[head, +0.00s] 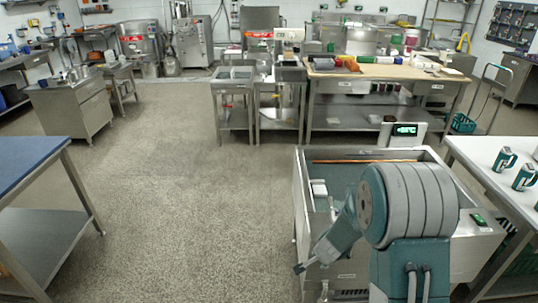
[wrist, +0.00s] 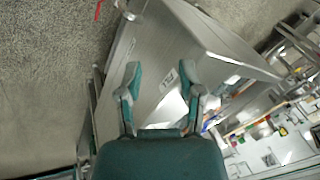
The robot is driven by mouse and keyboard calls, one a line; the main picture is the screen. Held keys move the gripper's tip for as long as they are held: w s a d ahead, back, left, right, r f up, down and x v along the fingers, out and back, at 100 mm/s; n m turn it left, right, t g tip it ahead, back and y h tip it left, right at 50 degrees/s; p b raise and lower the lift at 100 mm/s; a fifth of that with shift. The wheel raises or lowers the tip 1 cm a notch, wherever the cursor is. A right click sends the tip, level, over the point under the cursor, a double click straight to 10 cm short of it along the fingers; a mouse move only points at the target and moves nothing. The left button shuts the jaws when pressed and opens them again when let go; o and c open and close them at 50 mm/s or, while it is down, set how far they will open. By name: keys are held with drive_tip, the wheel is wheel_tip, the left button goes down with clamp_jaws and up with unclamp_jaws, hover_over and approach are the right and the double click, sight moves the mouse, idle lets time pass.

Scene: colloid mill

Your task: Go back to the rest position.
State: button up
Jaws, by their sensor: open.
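My gripper (wrist: 160,68) is open in the wrist view, its two teal and grey fingers spread apart with nothing between them. Beyond the fingers is the steel side of a cabinet or tank (wrist: 205,35) with a small label. It looks tilted in this view, and I cannot tell how far it is from the fingertips. In the head view my arm bends down and left in front of the steel tank (head: 300,200). The fingers cannot be made out clearly there.
A display (head: 404,130) stands at the tank's back edge. A steel table (head: 456,150) with teal handheld devices (head: 504,160) is close on the right. A blue-topped table (head: 25,165) stands at left. A wooden-topped bench (head: 385,72) is behind. The floor (head: 190,210) left of the tank is clear.

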drive_tip(key=s+a+r+n+y, duration=0.1)
drive_tip(key=s+a+r+n, duration=0.2)
drive_tip(key=r, duration=0.7)
drive_tip(key=s+r+n+y, duration=0.1)
drive_tip(key=s+r+n, duration=0.3)
drive_tip(key=r, duration=0.6)
drive_tip(key=s+d+r+n+h, duration=0.1)
drive_tip(key=s+r, duration=0.3)
drive_tip(key=s, duration=0.6)
drive_tip(key=s+d+r+n+h, duration=0.1)
drive_tip(key=s+r, duration=0.4)
drive_tip(key=s, duration=0.5)
drive_tip(key=shift+d+r+n+t+h, duration=0.3)
drive_tip(key=shift+d+n+t, duration=0.15)
drive_tip(key=shift+n, duration=0.75)
